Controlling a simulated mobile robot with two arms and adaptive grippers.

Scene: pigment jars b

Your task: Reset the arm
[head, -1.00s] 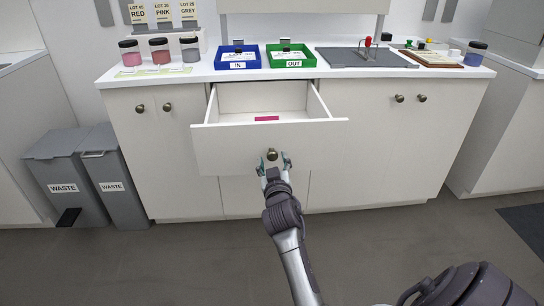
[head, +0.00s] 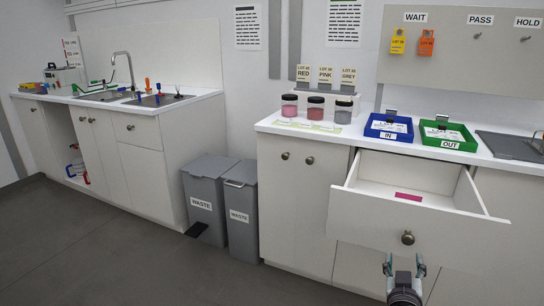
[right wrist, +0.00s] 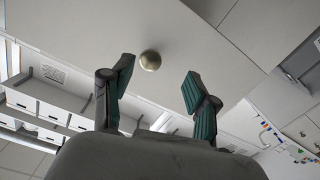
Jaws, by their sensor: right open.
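My right gripper (head: 404,268) is open and empty at the bottom right of the head view, just below the round knob (head: 407,238) of the open drawer (head: 400,216). In the right wrist view, the open fingers (right wrist: 158,84) stand either side of the knob (right wrist: 150,60), which lies beyond their tips. The fingers look apart from the knob. A flat magenta piece (head: 408,196) lies in the drawer. My left gripper is not in view.
The counter above the drawer holds a blue IN tray (head: 375,134), a green OUT tray (head: 470,146) and three pigment jars (head: 315,107). A sink counter (head: 180,100) is further left. The floor before it is clear.

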